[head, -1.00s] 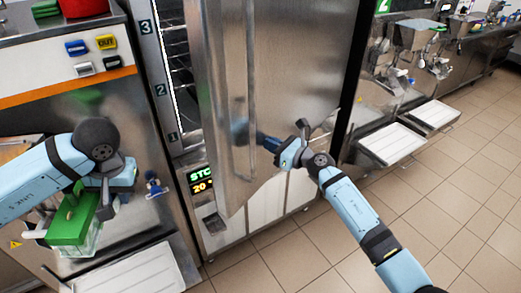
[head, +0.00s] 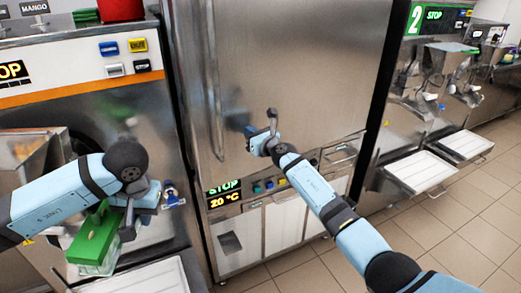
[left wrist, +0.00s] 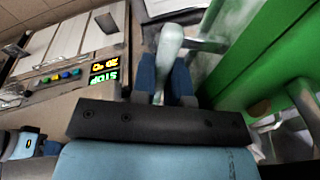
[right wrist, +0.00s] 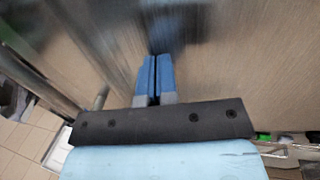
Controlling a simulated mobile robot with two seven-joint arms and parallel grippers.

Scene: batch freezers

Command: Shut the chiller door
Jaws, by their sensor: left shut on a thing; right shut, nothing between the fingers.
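The chiller door (head: 300,60) is a tall brushed-steel panel with a vertical bar handle (head: 216,100). It looks flush with the cabinet, with no shelves showing. My right gripper (head: 255,143) is at the lower part of the door, right of the handle. In the right wrist view its blue fingers (right wrist: 154,72) are together and empty, facing the steel; whether they touch it I cannot tell. My left gripper (left wrist: 167,75) is shut on a grey handle (left wrist: 168,45) beside a green-lidded clear container (head: 95,240), which hangs at lower left.
The chiller's display (head: 223,190) and buttons sit below the door. A batch freezer with an orange stripe (head: 80,85) stands at left, a white tray (head: 140,278) below it. More machines with white trays (head: 420,172) stand at right. The tiled floor (head: 470,235) is clear.

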